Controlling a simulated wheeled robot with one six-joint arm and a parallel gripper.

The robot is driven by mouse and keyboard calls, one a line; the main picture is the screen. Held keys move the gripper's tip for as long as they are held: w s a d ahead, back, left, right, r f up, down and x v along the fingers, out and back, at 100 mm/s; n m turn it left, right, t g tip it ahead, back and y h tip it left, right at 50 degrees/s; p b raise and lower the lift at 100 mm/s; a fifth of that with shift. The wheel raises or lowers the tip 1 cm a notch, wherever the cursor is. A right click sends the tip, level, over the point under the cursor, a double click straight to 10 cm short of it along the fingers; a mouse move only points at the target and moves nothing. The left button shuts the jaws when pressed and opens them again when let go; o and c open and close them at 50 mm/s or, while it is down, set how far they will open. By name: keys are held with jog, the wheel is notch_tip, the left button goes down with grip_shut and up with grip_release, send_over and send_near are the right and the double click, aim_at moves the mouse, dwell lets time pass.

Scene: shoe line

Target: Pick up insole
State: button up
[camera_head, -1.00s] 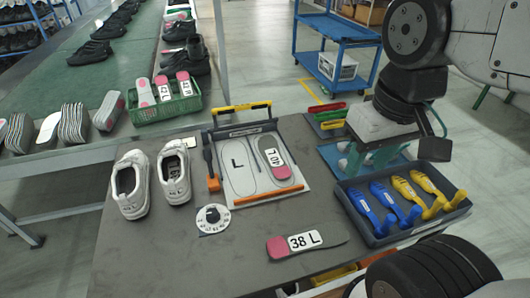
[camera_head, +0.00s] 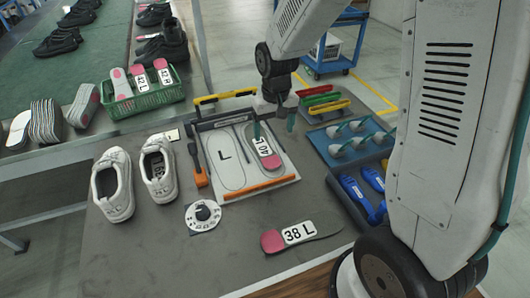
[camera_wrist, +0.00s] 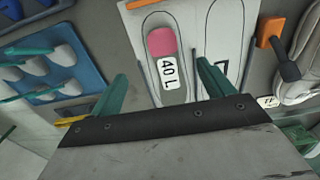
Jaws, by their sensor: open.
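An insole (camera_head: 265,150) with a pink heel and a "40 L" label lies in the right outline of a white board (camera_head: 207,168). In the wrist view the insole (camera_wrist: 163,45) lies just beyond my open gripper, its near end between the two green fingers. Another insole (camera_head: 300,233), labelled "38 L" with a pink heel, lies on the grey table in front. My gripper (camera_head: 273,122) is open and empty above the far end of the "40 L" insole. The board's left outline, marked "L", is empty.
White shoes (camera_head: 160,172) stand left of the board, with a white dial (camera_head: 203,216) in front. A blue tray (camera_head: 350,138) stands to the right. A green basket (camera_head: 150,98) of insoles sits behind.

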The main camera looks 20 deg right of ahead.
send_over(269, 158)
notch_tip(269, 158, down, 5)
jog(key=shift+w+r, duration=0.1)
notch_tip(269, 158, down, 8)
jog(key=shift+r, duration=0.1)
jog(key=c, duration=1.1)
